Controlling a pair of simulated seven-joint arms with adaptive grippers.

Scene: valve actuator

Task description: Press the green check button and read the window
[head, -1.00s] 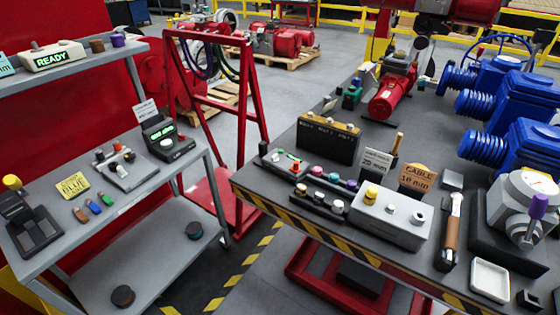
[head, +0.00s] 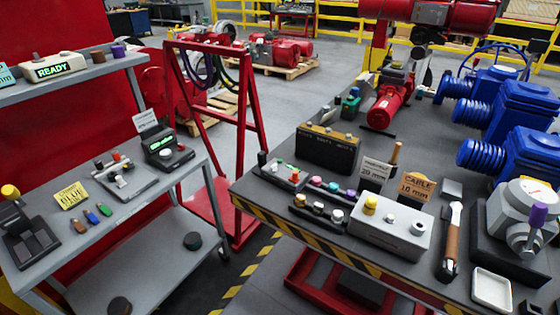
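Neither of my grippers is in view. A black device (head: 183,161) with a small green-lit window (head: 161,143) stands on the left grey bench. Its lit text is too small to read. A pale round button (head: 166,155) sits on its front. I cannot make out for certain which part is the green check button. A grey box (head: 365,232) with a yellow button (head: 370,203) and pale knobs stands on the right table.
The left bench (head: 140,207) also holds a yellow card (head: 71,195) and small coloured pieces. The right table (head: 255,194) carries blue ribbed actuators (head: 497,107), a wrench-like tool (head: 451,240), a white tray (head: 491,288) and a grey gauge unit (head: 520,214). A red frame (head: 213,103) stands between them.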

